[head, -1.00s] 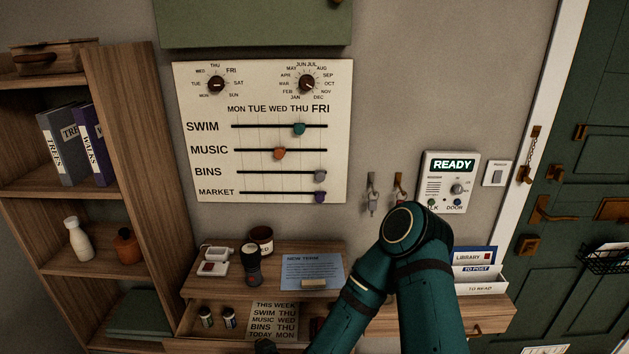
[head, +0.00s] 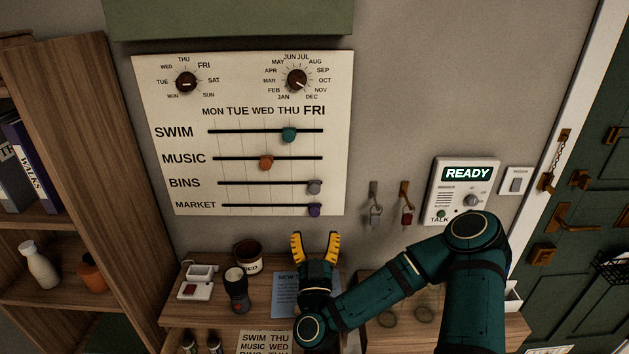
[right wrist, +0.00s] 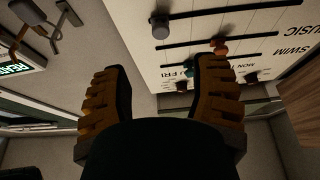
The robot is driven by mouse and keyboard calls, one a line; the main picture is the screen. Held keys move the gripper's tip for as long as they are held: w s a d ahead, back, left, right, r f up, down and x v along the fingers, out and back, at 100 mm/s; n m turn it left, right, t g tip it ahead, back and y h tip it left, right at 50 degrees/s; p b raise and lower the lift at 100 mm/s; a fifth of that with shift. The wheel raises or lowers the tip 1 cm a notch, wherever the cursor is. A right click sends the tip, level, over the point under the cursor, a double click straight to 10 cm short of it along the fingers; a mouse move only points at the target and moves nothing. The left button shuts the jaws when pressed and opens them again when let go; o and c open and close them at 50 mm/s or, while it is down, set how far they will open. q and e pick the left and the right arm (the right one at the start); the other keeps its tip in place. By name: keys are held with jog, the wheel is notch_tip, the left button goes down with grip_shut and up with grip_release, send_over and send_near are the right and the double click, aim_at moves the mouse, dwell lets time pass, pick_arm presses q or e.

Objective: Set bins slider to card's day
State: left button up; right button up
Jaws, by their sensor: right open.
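The wall board (head: 150,100) has four slider rows under MON to FRI. The grey bins slider (head: 314,187) stands at the right end, under FRI. The teal swim slider (head: 289,134) is under THU, the orange music slider (head: 266,162) under WED, the purple market slider (head: 314,210) under FRI. The week card (head: 265,342) lies in the drawer, its lower part cut off. My right gripper (head: 315,241) is open and empty, pointing up below the board. In the right wrist view the grey slider (right wrist: 160,26) shows beyond the open fingers. My left gripper is out of view.
Keys (head: 376,212) hang on hooks right of the board, near the READY intercom (head: 463,190). A dark-topped device (head: 236,290), a brown jar (head: 248,256) and a blue note (head: 286,290) are on the shelf. A green cabinet (head: 230,18) overhangs the board.

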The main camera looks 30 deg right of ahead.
aim_at(314, 191)
jog(key=p+x, duration=0.1)
jog(key=x, duration=0.3)
jog(key=p+x, duration=0.2)
jog(key=x, duration=0.3)
jog(key=p+x, duration=0.1)
jog(key=x, duration=0.3)
jog(key=shift+w+r, duration=0.1)
jog(key=shift+r, duration=0.25)
grip_shut()
jog(key=shift+w, duration=0.1)
